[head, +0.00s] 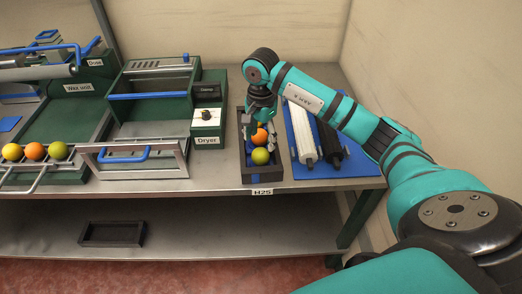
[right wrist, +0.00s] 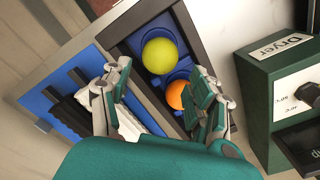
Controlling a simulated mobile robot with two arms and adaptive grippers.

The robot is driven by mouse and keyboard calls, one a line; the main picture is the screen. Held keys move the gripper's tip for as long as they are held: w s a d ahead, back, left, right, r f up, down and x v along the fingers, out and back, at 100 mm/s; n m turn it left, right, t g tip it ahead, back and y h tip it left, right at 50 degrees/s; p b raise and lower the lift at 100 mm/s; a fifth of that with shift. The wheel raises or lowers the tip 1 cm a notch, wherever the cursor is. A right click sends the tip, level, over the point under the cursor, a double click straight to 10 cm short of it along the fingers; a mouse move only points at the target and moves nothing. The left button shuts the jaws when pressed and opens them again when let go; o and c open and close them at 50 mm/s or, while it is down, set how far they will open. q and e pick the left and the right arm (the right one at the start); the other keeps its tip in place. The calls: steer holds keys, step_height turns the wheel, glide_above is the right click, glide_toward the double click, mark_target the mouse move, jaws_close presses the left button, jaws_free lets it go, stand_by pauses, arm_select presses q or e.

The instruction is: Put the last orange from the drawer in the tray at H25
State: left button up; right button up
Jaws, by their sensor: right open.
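The dark tray (head: 262,179) stands at the H25 label (head: 262,191) on the table's front edge. An orange (head: 259,136) and a yellow-green fruit (head: 260,156) lie in it, the green one nearer the front. My right gripper (head: 260,126) is over the tray, just behind and above the orange. In the right wrist view its fingers (right wrist: 160,85) are spread; the orange (right wrist: 175,95) shows beside the right-hand finger, and I cannot tell whether they touch. The dryer's drawer (head: 138,172), with a blue handle, stands open and looks empty. My left gripper is out of view.
A blue mat (head: 318,171) with a white and a black roller lies right of the tray. The dryer box (head: 208,116) stands close on its left. An empty dark tray (head: 113,234) lies on the lower shelf.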

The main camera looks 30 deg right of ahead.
mark_target(261, 150)
step_height(261, 150, up, 6)
steer(key=shift+f+b, duration=0.15)
steer(key=shift+b, duration=0.2)
